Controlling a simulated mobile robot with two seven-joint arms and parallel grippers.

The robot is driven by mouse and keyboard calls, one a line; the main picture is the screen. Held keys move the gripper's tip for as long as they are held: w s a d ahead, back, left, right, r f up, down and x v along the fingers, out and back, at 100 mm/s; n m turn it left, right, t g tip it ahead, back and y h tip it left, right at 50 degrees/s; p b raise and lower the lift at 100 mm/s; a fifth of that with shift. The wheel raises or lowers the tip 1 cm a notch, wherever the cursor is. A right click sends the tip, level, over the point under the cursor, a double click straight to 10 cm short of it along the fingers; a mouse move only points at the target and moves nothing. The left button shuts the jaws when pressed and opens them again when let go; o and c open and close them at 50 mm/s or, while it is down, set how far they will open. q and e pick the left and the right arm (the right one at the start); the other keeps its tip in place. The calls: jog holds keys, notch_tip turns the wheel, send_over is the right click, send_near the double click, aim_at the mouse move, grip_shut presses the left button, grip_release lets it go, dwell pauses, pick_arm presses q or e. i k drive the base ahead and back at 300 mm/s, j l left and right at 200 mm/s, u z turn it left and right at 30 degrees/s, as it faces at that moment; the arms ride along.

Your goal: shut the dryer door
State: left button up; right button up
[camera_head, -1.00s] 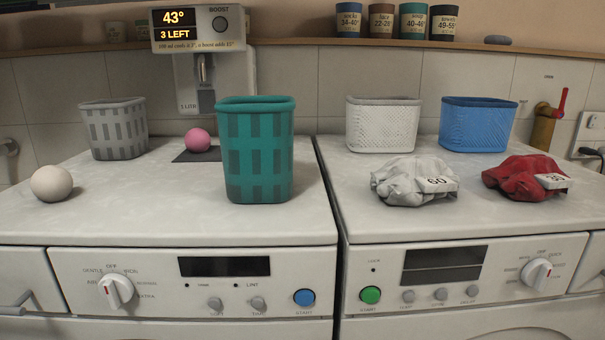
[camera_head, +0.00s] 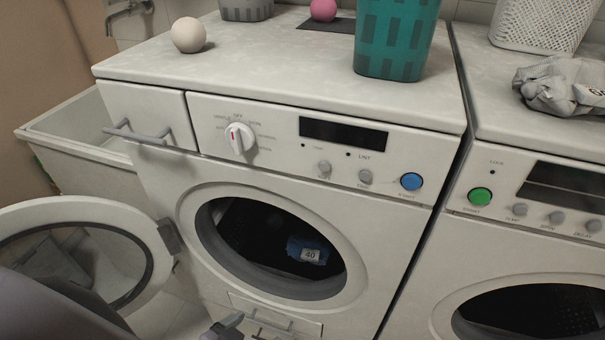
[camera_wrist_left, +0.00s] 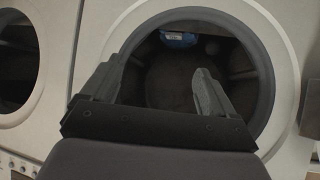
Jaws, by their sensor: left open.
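The dryer door (camera_head: 95,212) stands open in the head view, swung out to the left on its hinge (camera_head: 170,236). The dryer (camera_head: 390,230) has a round open mouth (camera_head: 318,288). A blue cloth tagged 40 (camera_head: 312,249) lies inside the dark drum; it also shows at the top of the left wrist view (camera_wrist_left: 178,40). My left gripper (camera_wrist_left: 160,85) is open and empty, its fingers in front of the drum opening. My right gripper is not in view.
A second machine (camera_head: 520,260) stands close on the right. A white ball (camera_head: 188,35), a teal basket (camera_head: 395,38) and a pink ball (camera_head: 323,10) are on the dryer top. A pale bin (camera_head: 75,130) stands left of the dryer, behind the door.

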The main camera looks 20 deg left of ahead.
aim_at(159, 241)
jog(key=k+j, duration=0.15)
jog(key=j, duration=0.3)
jog(key=k+j+u, duration=0.15)
jog(key=j, duration=0.35)
jog(key=k+j, duration=0.15)
jog(key=j, duration=0.3)
jog(key=k+j+u, duration=0.15)
jog(key=j, duration=0.35)
jog(key=k+j, duration=0.1)
jog(key=j, duration=0.35)
jog(key=j+z, duration=0.1)
jog(key=j, duration=0.7)
jog(key=k, duration=0.05)
